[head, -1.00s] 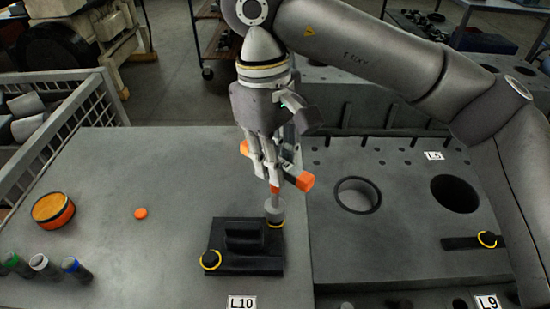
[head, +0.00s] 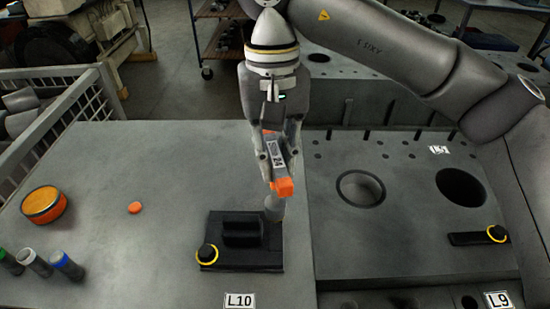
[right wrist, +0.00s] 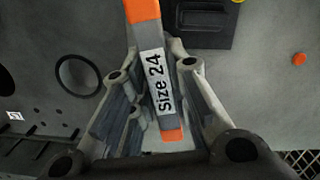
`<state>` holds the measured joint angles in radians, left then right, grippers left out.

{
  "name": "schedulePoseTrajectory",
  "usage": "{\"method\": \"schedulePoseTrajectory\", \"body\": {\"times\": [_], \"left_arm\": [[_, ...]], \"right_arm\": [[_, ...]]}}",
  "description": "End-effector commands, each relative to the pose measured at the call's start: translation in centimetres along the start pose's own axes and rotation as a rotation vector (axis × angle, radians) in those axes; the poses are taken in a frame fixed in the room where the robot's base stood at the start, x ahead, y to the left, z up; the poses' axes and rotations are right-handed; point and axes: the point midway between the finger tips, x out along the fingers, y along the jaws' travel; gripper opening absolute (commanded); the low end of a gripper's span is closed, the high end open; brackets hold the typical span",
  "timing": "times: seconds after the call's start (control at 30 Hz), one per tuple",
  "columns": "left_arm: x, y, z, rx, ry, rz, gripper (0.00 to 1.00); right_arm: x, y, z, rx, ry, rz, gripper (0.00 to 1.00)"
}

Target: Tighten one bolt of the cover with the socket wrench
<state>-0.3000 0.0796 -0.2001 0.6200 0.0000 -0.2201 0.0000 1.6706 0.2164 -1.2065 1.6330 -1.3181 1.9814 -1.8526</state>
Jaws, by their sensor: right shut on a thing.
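The socket wrench (head: 275,158) has a grey handle with orange ends and a grey socket at its lower end. My right gripper (head: 276,165) is shut on its handle; the right wrist view shows the handle (right wrist: 159,85) labelled "Size 24" between the fingers. The socket (head: 274,207) stands upright at the right back corner of the black cover (head: 217,229), where it hides any bolt beneath. A black bolt with a yellow ring (head: 207,253) sits at the cover's front left corner. My left gripper is out of view.
An orange round container (head: 45,205), a small orange disc (head: 135,208) and several dark cylinders with coloured bands (head: 65,265) are on the left. The engine block with round bores (head: 360,189) lies right, with another bolted black piece (head: 478,238). A wire basket (head: 60,125) borders the left.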

Motion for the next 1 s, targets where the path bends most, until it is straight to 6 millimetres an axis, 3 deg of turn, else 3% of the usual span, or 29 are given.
{"method": "schedulePoseTrajectory", "body": {"times": [1.0], "left_arm": [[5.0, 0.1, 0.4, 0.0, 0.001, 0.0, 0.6]], "right_arm": [[0.3, 0.1, 0.0, 1.21, 0.004, -0.147, 0.0]]}}
